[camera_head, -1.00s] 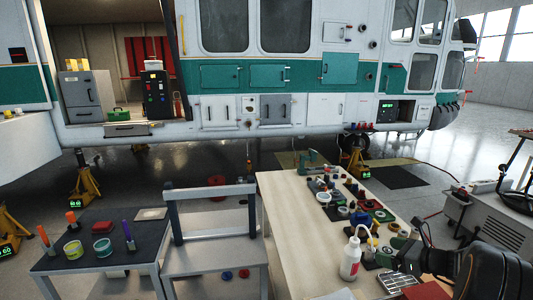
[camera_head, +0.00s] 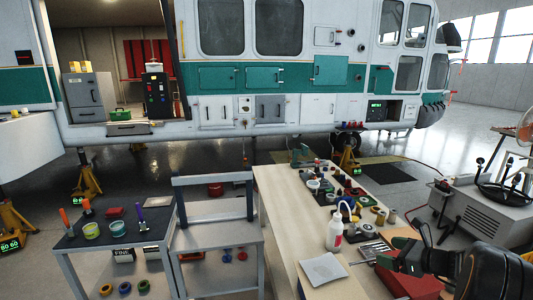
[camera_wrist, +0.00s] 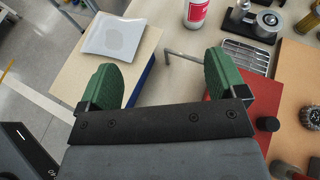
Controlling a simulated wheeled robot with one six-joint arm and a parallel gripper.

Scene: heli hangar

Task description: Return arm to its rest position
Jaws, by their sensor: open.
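My gripper (camera_wrist: 162,85) shows in the wrist view with its two green fingers wide apart and nothing between them. It is over the front part of the wooden workbench (camera_head: 283,219). In the head view my arm comes in at the lower right, and the gripper (camera_head: 400,264) is small and partly hidden there. A white square dish (camera_wrist: 114,36) lies beyond the left finger, apart from it. A white bottle with a red label (camera_wrist: 196,12) stands further ahead; it also shows in the head view (camera_head: 334,236).
A red box (camera_head: 408,284) lies under the arm, and a metal grille (camera_wrist: 246,54) is beside it. Several tape rolls and tools crowd the bench's right side. A dark-topped cart (camera_head: 105,236) stands at left. A helicopter (camera_head: 270,75) fills the back.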

